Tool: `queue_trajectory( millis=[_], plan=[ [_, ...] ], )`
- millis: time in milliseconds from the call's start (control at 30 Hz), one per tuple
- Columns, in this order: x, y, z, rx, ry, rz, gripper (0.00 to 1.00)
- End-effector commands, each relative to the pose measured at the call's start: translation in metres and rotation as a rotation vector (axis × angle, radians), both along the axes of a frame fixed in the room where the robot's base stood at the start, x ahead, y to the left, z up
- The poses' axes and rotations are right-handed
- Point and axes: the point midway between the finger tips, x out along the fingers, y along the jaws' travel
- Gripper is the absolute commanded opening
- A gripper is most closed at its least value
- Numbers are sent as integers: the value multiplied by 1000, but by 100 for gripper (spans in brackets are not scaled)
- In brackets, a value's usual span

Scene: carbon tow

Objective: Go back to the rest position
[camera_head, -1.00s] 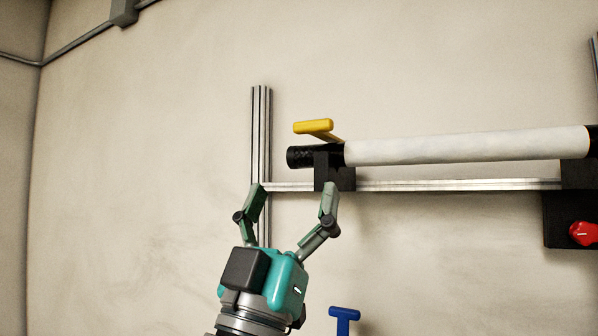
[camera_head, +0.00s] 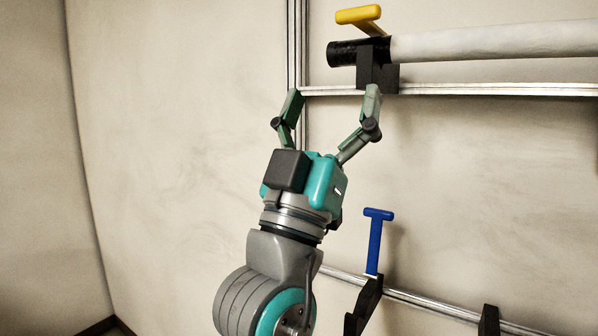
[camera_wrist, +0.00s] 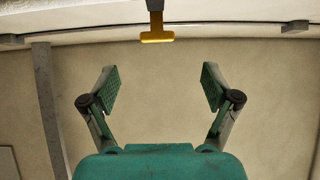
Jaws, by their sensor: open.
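My gripper (camera_head: 331,100) is open and empty, its two green-padded fingers spread wide apart. In the head view it points up, with its fingertips near the left end of the upper metal rail (camera_head: 450,89). In the wrist view my gripper (camera_wrist: 160,90) has only bare wall between its fingers. A yellow T-shaped handle (camera_head: 358,15) stands beyond the fingertips, above the black holder (camera_head: 377,72) at the left end of a white roll (camera_head: 490,42). The yellow handle also shows in the wrist view (camera_wrist: 157,37), apart from the fingers.
A blue T-shaped handle (camera_head: 375,240) stands to the right of my arm, by the lower rail (camera_head: 430,304). Black brackets (camera_head: 489,322) sit along that rail. A vertical metal post (camera_head: 298,50) rises behind my gripper. The wall at the left is clear.

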Motion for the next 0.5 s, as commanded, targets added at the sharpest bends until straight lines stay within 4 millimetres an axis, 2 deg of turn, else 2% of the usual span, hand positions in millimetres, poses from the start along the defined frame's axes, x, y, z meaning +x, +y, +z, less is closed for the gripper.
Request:
queue_trajectory(
  millis=[167, 300, 500],
  plan=[
    [21, 5, -54, -63, 79, 35, 88],
    [37, 7, -115, -124, 164, 82, 88],
    [48, 4, -203, -186, 288, 154, 88]
  ],
)
